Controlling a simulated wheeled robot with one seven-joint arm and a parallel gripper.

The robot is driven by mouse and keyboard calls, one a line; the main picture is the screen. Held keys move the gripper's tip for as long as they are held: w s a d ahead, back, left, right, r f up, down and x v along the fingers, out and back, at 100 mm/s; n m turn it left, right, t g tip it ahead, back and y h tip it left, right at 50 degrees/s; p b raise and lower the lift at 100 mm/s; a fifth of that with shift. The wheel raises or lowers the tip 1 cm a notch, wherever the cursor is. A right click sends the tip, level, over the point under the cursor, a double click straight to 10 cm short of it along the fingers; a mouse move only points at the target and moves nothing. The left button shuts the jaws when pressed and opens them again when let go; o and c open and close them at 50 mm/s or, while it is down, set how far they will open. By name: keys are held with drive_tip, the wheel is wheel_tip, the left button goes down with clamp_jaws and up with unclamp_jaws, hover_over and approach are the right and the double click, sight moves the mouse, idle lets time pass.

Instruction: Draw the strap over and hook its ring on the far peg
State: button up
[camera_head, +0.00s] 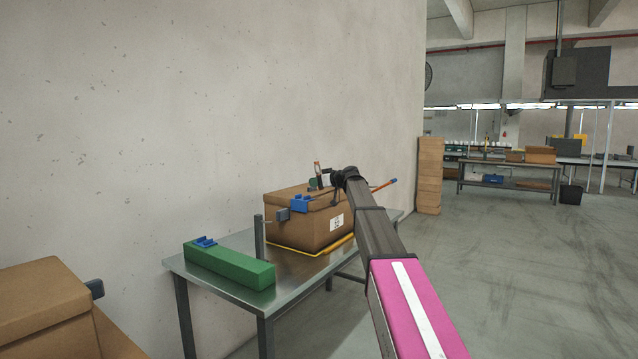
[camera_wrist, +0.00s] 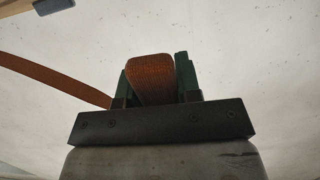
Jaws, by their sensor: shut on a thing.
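My gripper (camera_head: 318,181) is above the top of a cardboard box (camera_head: 290,226) on a metal table. In the wrist view, its green fingers (camera_wrist: 158,82) are shut on an orange-brown woven strap (camera_wrist: 150,72). A length of the strap (camera_wrist: 50,80) runs off to the left edge of that view. A small orange piece shows at my fingers in the head view, too small to identify. A grey upright post (camera_head: 259,236) stands at the table's near side, beside the box. I cannot tell the ring or the far peg apart.
A green block (camera_head: 228,266) with a blue piece (camera_head: 205,242) lies on the near part of the table (camera_head: 222,287). A blue clamp-like piece (camera_head: 300,203) sits at the box. Another box (camera_head: 42,300) stands at lower left. A wall (camera_head: 200,110) runs close behind the table.

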drive_tip(key=shift+s+a, duration=3.2)
drive_tip(key=shift+s, duration=1.7)
drive_tip(key=shift+s+a, duration=3.15)
drive_tip(key=shift+s, duration=1.75)
approach(261, 237)
drive_tip(key=shift+r+x, duration=0.15)
drive_tip(key=shift+x, duration=1.5)
drive_tip(key=shift+r+x, duration=0.15)
drive_tip(key=shift+x, duration=1.55)
drive_tip(key=shift+w+a+f, duration=0.45)
drive_tip(key=shift+w+a, duration=0.1)
drive_tip(key=shift+w, duration=0.05)
